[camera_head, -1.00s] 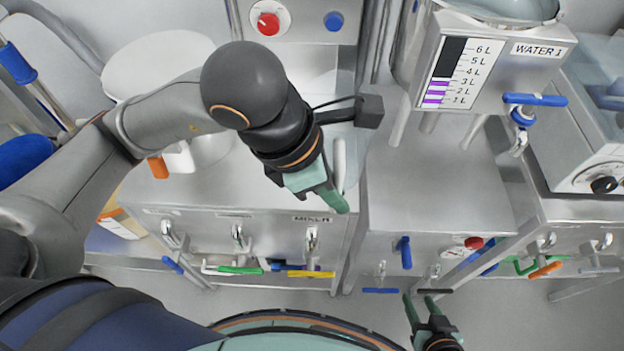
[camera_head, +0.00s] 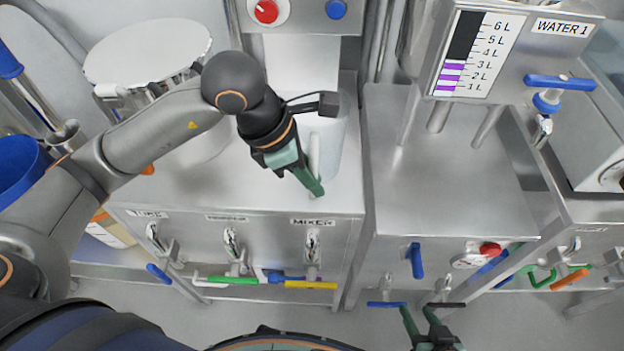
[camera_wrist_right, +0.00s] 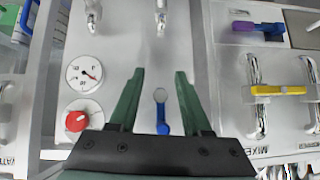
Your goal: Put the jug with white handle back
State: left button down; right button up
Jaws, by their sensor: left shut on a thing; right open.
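The jug (camera_head: 334,140) is a pale, translucent vessel with a white upright handle (camera_head: 314,155). It is over the right part of the metal top of the mixer cabinet (camera_head: 230,185), in the head view. I cannot tell whether its base touches that top. My left gripper (camera_head: 312,183) is shut on the white handle, and my own arm and gripper hide part of the jug. My right gripper (camera_head: 417,309) is open and empty, low in front of the middle cabinet. It also shows in the right wrist view (camera_wrist_right: 159,74), with a blue valve handle (camera_wrist_right: 162,119) beyond its fingers.
A bare metal top (camera_head: 450,170) lies to the right of the jug. The WATER 1 tank (camera_head: 510,55) with a blue tap handle (camera_head: 560,82) stands above it. A round white lid (camera_head: 148,50) is at the left. Coloured valve handles, one yellow (camera_head: 310,285), project from the cabinet fronts.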

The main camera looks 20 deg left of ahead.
pick_arm(q)
jog(key=c, duration=1.3)
grip_release()
jog(key=o, duration=0.5)
jog(key=shift+c, duration=0.2)
jog(key=shift+r, duration=0.25)
jog(key=p+v, duration=0.1)
jog(key=v, duration=1)
jog(key=shift+r+p, duration=0.35)
jog(key=shift+p, duration=0.05)
jog(key=shift+a, duration=0.15)
